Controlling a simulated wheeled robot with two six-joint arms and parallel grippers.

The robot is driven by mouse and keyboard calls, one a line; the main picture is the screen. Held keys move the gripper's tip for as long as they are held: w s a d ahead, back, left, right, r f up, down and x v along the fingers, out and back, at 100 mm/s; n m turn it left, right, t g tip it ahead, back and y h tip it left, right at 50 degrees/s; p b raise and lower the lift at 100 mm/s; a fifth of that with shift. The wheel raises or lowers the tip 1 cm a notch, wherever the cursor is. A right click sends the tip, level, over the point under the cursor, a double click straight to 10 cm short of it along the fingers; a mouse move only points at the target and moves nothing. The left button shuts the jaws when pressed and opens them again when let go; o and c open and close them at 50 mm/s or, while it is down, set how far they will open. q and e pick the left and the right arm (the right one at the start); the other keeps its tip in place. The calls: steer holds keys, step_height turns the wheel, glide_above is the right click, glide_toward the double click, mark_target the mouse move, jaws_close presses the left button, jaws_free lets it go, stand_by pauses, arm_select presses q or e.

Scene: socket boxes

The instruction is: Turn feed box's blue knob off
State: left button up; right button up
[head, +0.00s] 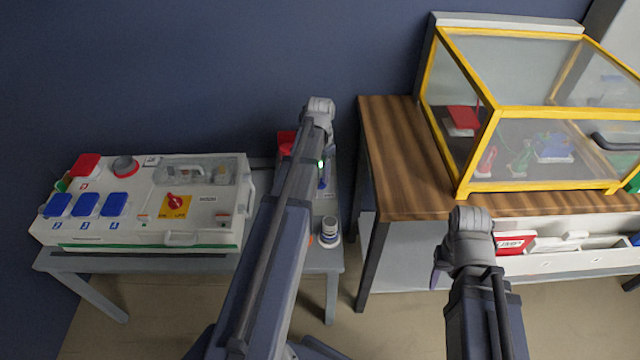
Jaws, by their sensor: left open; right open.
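A wide white box (215,225) with a green lower stripe sits on the grey table at left. It has several blue covers (86,205), a red rotary switch on a yellow plate (175,204) and a clear cover at the back. A second, small unit with a red part (286,142) stands right of it, mostly hidden behind my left arm. I cannot make out a feed box label or a blue knob. My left arm rises across the middle, and my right arm enters at lower right. The jaws of both grippers are hidden from view.
A small white cylinder (330,232) stands on the grey table (95,265) near its right end. A wooden table (400,165) at right bears a yellow-framed clear case (480,147). White bins with a red-labelled item (514,244) are below it. A gap separates the tables.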

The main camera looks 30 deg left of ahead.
mark_target(321, 182)
arm_select(q)
step_height(321, 182, down, 2)
steer(key=shift+f+b, duration=0.1)
steer(key=shift+b, duration=0.55)
jaws_close()
